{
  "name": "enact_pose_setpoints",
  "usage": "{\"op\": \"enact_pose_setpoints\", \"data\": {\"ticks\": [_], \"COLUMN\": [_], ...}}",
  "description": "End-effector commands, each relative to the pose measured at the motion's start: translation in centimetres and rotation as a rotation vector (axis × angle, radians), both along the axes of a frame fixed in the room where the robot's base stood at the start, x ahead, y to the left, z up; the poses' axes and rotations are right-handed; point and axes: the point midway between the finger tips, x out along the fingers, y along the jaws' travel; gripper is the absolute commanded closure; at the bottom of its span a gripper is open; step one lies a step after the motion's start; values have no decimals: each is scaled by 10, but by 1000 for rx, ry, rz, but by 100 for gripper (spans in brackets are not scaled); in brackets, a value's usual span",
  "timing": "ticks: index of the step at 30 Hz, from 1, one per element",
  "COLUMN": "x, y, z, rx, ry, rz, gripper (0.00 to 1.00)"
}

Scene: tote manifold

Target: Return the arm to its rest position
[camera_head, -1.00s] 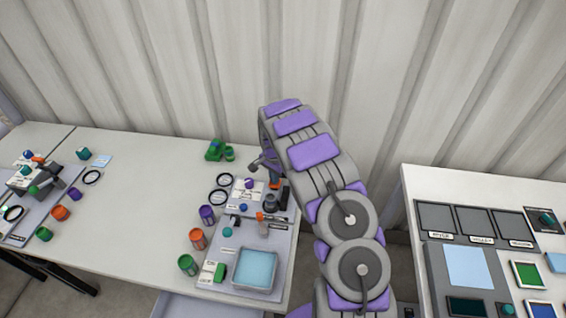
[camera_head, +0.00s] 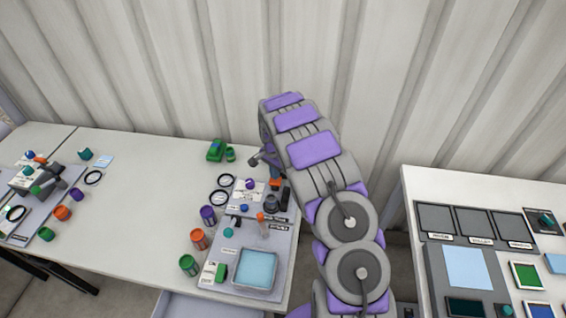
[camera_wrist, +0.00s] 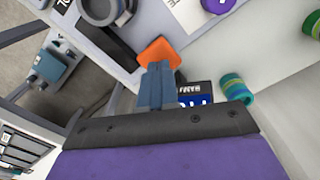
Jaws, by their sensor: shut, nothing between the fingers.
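My arm (camera_head: 318,150) rises from the lower right of the head view and bends over the right end of the left table. My gripper (camera_wrist: 157,85) is shut and empty in the wrist view. Its blue-grey fingers sit together, overlapping an orange part (camera_wrist: 160,52) in the picture; I cannot tell whether they touch it. In the head view the arm hides most of the gripper.
The left table (camera_head: 140,180) holds a panel with a light-blue tray (camera_head: 254,268), purple, orange and green cylinders, and a green object (camera_head: 216,150). A second table (camera_head: 420,190) with a control panel stands at right. A corrugated wall (camera_head: 180,70) is behind.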

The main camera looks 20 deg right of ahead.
Motion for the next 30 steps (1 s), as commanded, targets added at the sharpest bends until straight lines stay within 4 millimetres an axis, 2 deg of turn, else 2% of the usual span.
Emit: {"op": "enact_pose_setpoints", "data": {"ticks": [7, 11, 14, 17, 22, 30], "x": [0, -5, -17, -35, -71, -138], "y": [0, 0, -1, 1, 8, 28], "z": [1, 14, 36, 66, 115, 178], "rx": [-1, -12, -29, -48, -68, -68], "ry": [0, 1, 10, 21, 44, 76], "rz": [1, 20, 54, 101, 187, 333], "gripper": [100, 100, 100, 100, 100, 100]}}
